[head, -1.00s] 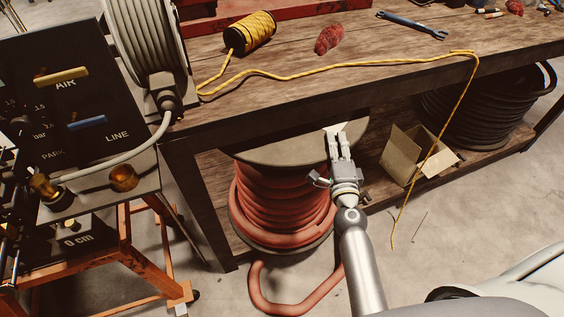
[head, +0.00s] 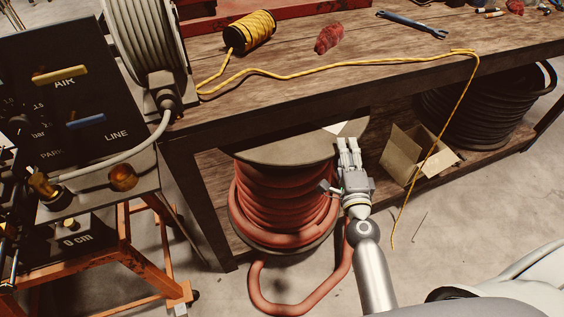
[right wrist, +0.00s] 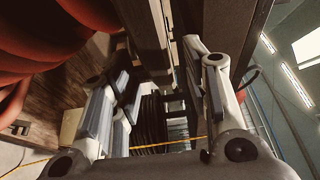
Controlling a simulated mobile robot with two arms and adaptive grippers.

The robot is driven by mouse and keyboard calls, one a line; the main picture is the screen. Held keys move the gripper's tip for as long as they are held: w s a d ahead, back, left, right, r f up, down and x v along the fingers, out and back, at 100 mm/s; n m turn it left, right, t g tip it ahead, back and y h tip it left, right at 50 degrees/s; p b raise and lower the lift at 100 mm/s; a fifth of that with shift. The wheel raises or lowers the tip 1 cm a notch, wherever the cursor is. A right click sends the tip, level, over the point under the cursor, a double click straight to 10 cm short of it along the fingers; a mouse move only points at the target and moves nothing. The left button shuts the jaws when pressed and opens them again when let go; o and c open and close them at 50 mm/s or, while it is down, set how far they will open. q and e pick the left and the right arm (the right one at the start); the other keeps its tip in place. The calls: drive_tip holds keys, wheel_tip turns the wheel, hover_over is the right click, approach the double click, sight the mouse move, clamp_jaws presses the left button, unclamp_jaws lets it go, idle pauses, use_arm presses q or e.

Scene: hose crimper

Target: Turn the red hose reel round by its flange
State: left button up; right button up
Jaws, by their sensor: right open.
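The red hose reel stands upright on the floor level under the workbench. Its round grey-beige flange (head: 275,150) is on top, partly hidden by the bench, with a pale patch (head: 346,128) near its right side. Red hose (head: 275,200) is wound below it, and it also fills the upper left of the right wrist view (right wrist: 40,35). My right gripper (head: 348,143) is open at the right edge of the flange, fingers pointing away from me. In the right wrist view its fingers (right wrist: 160,75) frame a dark gap; contact with the flange cannot be told. My left gripper is not in view.
The workbench (head: 300,92) overhangs the reel. A yellow rope (head: 430,150) hangs from it right of my gripper, before an open cardboard box (head: 405,160). A control panel (head: 75,100) on an orange frame stands left. A hose loop (head: 290,308) lies on the floor.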

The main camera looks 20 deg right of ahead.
drive_tip(key=s, duration=0.1)
drive_tip(key=s+d, duration=0.1)
drive_tip(key=s, duration=0.1)
drive_tip(key=s+b, duration=0.1)
drive_tip(key=s, duration=0.1)
drive_tip(key=shift+s+d, duration=0.1)
drive_tip(key=shift+d, duration=0.3)
idle(0.5)
